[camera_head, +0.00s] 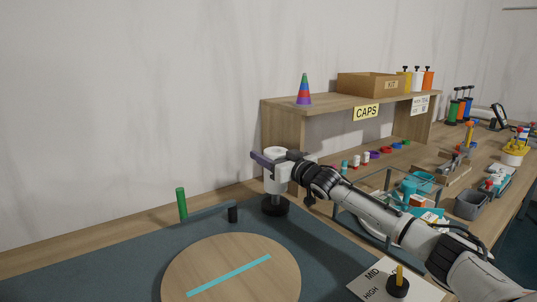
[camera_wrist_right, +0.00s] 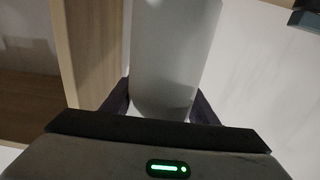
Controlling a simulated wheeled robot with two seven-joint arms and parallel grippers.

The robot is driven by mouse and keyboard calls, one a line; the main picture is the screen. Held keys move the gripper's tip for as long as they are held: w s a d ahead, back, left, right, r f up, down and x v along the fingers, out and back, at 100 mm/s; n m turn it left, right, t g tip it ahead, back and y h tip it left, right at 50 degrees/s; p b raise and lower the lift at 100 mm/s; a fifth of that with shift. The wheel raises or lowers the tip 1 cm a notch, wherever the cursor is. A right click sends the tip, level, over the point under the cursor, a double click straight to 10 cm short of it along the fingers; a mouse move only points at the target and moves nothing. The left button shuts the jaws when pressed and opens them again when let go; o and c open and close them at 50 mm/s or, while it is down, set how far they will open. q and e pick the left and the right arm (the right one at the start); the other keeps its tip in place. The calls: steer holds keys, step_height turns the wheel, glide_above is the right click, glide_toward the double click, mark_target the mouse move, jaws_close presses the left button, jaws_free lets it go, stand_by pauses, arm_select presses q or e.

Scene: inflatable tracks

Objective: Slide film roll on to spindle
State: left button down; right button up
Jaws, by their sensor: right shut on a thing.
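The white film roll (camera_head: 273,184) is upright in my right gripper (camera_head: 268,160), near the back edge of the work surface. In the right wrist view the pale roll (camera_wrist_right: 176,50) stands between the two dark fingers (camera_wrist_right: 160,106), which are shut on it. A spindle with a round black base (camera_head: 275,207) is directly below the roll. A short narrower grey post shows between the roll's lower end and the base. The roll appears lined up over the post; how far the post goes inside is hidden. My left gripper is not in view.
A round wooden disc (camera_head: 225,277) with a teal strip lies in front on the dark mat (camera_head: 120,270). A wooden shelf (camera_head: 283,128) marked CAPS stands close behind, right. A card with a peg (camera_head: 397,283) lies front right.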

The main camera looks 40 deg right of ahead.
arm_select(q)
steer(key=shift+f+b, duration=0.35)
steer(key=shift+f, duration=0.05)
arm_select(e)
steer(key=shift+f, duration=0.5)
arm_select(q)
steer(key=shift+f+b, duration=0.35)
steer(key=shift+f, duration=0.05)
arm_select(e)
steer(key=shift+f, duration=0.75)
steer(key=shift+f, duration=0.15)
steer(key=o, duration=1.5)
steer(key=shift+c, duration=0.2)
steer(key=shift+f, duration=0.2)
steer(key=shift+s+a+f, duration=0.1)
steer(key=shift+s, duration=0.55)
arm_select(q)
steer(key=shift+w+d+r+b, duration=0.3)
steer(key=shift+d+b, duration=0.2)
steer(key=shift+b, duration=0.1)
arm_select(e)
steer(key=shift+s+a+r, duration=0.1)
steer(key=shift+s+a, duration=0.05)
steer(key=shift+s, duration=1.35)
steer(key=shift+s+a+r, duration=0.1)
steer(key=shift+s+a, duration=0.1)
steer(key=shift+s, duration=1.3)
steer(key=shift+s+a+r, duration=0.1)
steer(key=shift+s+a, duration=0.05)
steer(key=shift+s, duration=1.35)
